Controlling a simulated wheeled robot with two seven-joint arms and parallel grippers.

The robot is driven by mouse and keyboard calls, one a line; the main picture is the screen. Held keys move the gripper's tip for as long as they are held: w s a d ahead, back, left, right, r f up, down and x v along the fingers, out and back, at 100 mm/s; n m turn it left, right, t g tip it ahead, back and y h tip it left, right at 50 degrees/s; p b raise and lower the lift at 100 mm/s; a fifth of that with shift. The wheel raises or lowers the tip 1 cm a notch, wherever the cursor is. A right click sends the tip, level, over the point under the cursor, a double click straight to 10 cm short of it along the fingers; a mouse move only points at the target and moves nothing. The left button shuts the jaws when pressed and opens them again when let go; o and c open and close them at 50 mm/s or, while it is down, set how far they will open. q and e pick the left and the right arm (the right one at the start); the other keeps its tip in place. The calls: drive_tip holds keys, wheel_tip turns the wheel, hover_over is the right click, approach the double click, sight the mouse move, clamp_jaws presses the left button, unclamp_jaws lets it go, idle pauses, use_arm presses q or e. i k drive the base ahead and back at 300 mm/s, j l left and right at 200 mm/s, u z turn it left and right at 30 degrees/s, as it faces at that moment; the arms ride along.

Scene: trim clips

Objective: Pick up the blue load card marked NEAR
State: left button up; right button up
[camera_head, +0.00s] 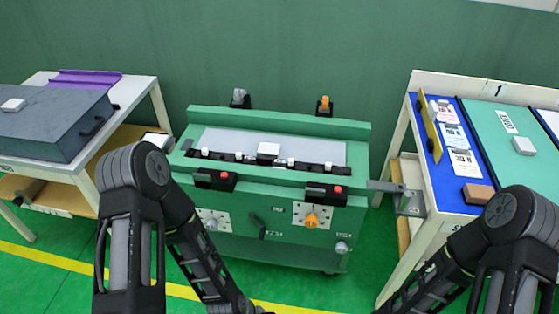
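Several small printed cards lie in a column on the blue area (440,188) of the right-hand table. The far card (441,108) looks pale pinkish, the middle card (455,137) pale bluish, and the near card (465,162) whitish-pink. Their print is too small to read, so I cannot tell which is marked NEAR. Both my arms reach down out of the bottom of the picture. Neither gripper is in view, and nothing of mine touches the cards.
A yellow bar (429,128) lies left of the cards and a brown block (478,193) lies nearer. A green panel (505,150) with a white block (523,146) is to their right. A green machine (280,195) stands centrally; a left table holds a grey case (45,125).

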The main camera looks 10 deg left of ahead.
sight(453, 135)
drive_tip(key=i+l+z, duration=0.25)
drive_tip(key=l, duration=0.25)
drive_tip(key=i+l+z, duration=0.25)
drive_tip(key=l, duration=0.2)
drive_tip(key=i, duration=0.05)
